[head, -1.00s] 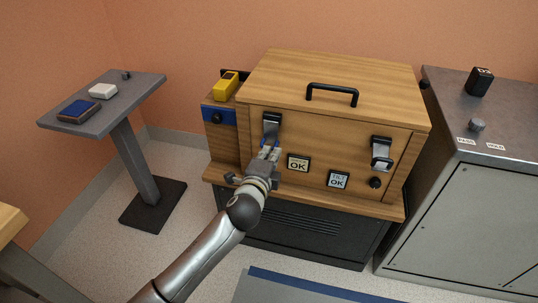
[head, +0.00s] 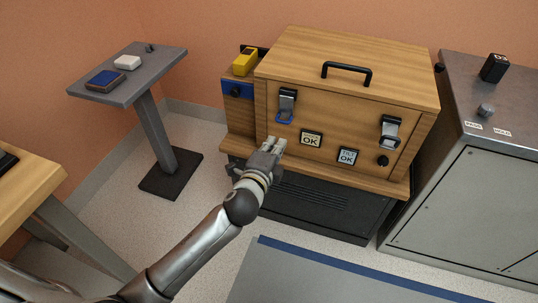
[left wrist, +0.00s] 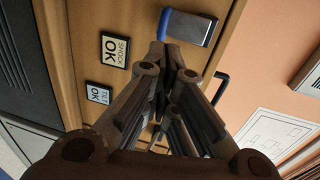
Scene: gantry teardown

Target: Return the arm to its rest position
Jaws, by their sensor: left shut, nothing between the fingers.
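My left arm reaches in from the lower left of the head view. Its gripper (head: 279,146) is shut and empty, in front of the wooden case (head: 345,80), below its left latch (head: 287,103). It is apart from that latch, which has a blue lower edge. In the left wrist view the closed fingers (left wrist: 174,68) point toward the case front, with the blue-edged latch (left wrist: 190,27) beyond them. The right latch (head: 389,132) is on the same front. My right gripper is not in view.
The case stands on a dark base (head: 310,207). A grey pedestal table (head: 130,85) is at the left and a metal cabinet (head: 465,195) at the right. A wooden tabletop (head: 30,190) is at lower left. A blue-edged grey mat (head: 310,280) lies in front.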

